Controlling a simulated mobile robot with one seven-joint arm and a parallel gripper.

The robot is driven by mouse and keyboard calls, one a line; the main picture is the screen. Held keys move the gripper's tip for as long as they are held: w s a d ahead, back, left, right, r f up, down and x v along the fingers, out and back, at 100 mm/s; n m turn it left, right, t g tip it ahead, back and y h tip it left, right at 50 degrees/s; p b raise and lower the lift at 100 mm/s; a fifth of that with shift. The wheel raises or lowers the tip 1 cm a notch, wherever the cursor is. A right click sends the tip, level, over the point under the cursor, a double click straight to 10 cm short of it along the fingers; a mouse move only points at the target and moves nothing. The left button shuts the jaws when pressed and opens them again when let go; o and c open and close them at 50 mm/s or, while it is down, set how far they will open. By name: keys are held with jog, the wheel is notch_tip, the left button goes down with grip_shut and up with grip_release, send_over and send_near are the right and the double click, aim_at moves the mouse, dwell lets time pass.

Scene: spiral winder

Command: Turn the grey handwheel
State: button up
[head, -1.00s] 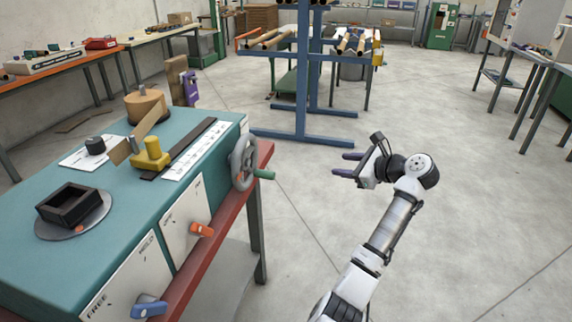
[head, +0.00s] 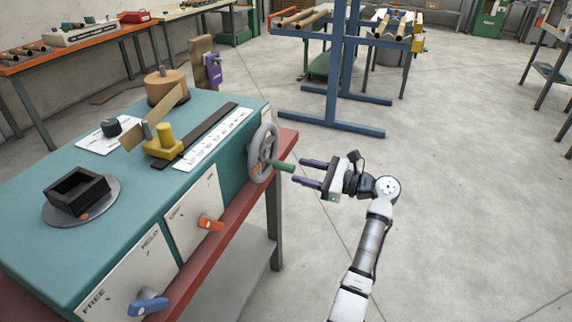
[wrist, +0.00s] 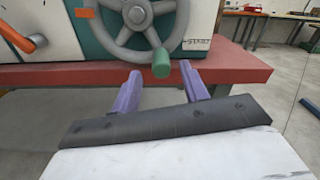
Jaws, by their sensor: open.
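The grey handwheel (head: 262,153) is mounted on the right end of the teal machine. Its green handle (head: 284,166) sticks out to the right from the lower rim. In the wrist view the handwheel (wrist: 134,15) fills the top, with the green handle (wrist: 161,64) at its lower right. My gripper (head: 305,170) is open, its two purple fingers pointing at the handle. In the wrist view my gripper (wrist: 160,85) shows one finger on each side of the handle's line, with the handle just beyond or between the tips; contact is not visible.
The teal machine (head: 60,240) has an orange lever (head: 211,224) and a blue lever (head: 148,304) on its front. A red ledge (head: 232,222) runs below the handwheel. A blue rack (head: 334,80) stands behind. The floor to the right is clear.

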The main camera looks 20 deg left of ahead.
aim_at(294, 168)
jog(key=a, duration=0.6)
jog(key=shift+w, duration=0.15)
jog(key=shift+d, duration=0.1)
jog(key=shift+c, duration=0.4)
grip_shut()
